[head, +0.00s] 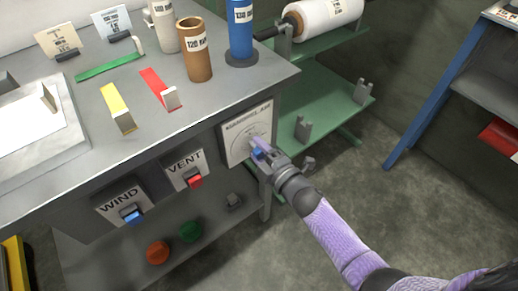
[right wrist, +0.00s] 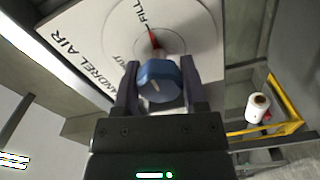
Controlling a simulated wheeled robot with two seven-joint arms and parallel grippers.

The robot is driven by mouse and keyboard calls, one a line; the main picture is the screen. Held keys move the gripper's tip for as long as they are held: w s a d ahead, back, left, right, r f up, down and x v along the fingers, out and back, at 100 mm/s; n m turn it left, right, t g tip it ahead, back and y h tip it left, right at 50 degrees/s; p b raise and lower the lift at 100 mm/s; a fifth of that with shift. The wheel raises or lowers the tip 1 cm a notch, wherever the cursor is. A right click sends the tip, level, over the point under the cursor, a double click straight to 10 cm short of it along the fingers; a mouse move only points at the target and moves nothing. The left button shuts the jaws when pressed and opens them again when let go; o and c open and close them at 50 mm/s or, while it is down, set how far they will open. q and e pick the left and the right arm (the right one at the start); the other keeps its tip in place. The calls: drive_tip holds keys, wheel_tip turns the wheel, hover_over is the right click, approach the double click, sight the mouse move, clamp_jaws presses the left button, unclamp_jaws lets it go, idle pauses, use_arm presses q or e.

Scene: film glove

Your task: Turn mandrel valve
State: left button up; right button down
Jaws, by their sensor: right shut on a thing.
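The mandrel air valve plate (head: 238,143) is a white panel on the front right of the grey bench. In the right wrist view the plate (right wrist: 90,45) reads "MANDREL AIR" and "FILL", and a red pointer (right wrist: 153,40) shows beside the FILL word. A blue knob (right wrist: 158,80) with a pale line on its face stands out from the plate. My right gripper (right wrist: 158,92) is shut on the blue knob, one finger on each side. In the head view the gripper (head: 262,152) covers most of the knob. My left gripper is not in view.
Left of the plate are a VENT panel (head: 186,168) with a red switch and a WIND panel (head: 122,203) with a blue switch. A green rack (head: 330,120) with a film roll stands behind right. Floor at right is clear.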

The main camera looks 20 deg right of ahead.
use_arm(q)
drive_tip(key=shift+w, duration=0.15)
use_arm(e)
drive_tip(key=shift+c, duration=0.7)
unclamp_jaws()
use_arm(q)
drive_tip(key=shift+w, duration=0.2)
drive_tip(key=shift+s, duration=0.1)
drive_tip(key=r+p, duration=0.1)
drive_tip(key=p, duration=0.1)
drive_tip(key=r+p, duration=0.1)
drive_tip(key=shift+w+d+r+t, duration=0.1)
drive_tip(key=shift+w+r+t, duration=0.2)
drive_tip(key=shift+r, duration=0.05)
use_arm(e)
drive_tip(key=v, duration=1)
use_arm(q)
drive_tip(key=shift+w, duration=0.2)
